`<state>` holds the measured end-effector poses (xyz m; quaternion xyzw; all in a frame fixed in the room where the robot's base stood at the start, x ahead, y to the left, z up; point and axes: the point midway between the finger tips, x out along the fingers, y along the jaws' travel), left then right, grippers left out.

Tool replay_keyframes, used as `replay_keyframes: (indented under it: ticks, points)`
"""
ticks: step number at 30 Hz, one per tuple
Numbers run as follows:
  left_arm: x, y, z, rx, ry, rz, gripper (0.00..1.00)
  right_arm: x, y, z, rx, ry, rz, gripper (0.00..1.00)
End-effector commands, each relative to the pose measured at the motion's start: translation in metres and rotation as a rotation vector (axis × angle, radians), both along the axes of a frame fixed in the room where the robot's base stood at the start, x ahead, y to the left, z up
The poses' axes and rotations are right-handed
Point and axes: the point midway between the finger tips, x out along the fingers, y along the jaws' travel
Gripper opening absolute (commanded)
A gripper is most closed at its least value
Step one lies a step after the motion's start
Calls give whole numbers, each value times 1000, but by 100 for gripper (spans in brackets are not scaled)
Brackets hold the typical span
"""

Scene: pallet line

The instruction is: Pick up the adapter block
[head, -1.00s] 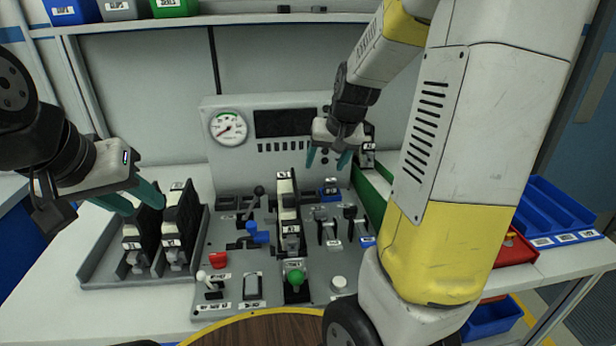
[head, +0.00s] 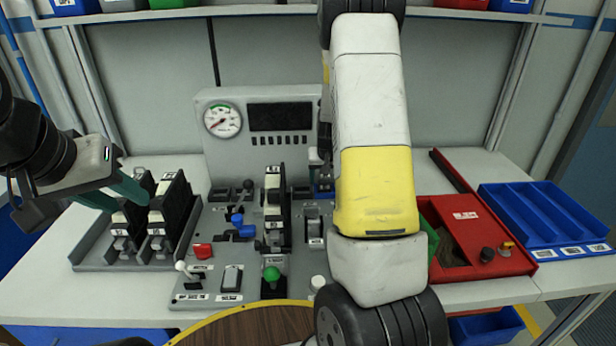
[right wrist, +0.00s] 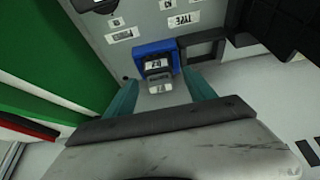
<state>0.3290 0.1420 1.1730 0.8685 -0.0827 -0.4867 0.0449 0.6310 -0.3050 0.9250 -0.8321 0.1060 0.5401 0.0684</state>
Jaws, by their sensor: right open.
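My left gripper (head: 122,194) is open, beside the black-and-white modules at left.
Black-and-white modules (head: 171,215) stand in a grey rack (head: 95,262). The grey panel (head: 200,272) carries levers, a green knob (head: 271,273) and a tall module (head: 273,205). A green wall (right wrist: 75,45) runs close beside my right gripper. A red tray (head: 500,262) and blue bin (head: 540,212) are at right.

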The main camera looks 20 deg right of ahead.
Motion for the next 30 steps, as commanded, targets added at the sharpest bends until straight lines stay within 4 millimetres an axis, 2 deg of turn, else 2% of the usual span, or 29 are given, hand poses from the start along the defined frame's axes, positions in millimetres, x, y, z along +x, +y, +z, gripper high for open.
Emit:
replay_keyframes:
  ticks: [3,10,18,20,26,30]
  points:
    - [0,0,0,0,0,0,36,3,-1,-7,1,-1,-2,64]
    - [0,0,0,0,0,0,36,4,-1,-8,0,-2,-1,62]
    - [0,0,0,0,0,0,36,4,-1,-8,0,-1,-1,9]
    - [0,0,0,0,0,0,36,4,-1,-8,0,-1,-1,0]
    - [0,0,0,0,0,0,36,4,-1,-7,0,-2,-1,0]
    - [0,0,0,0,0,0,36,5,-1,3,0,-5,0,0]
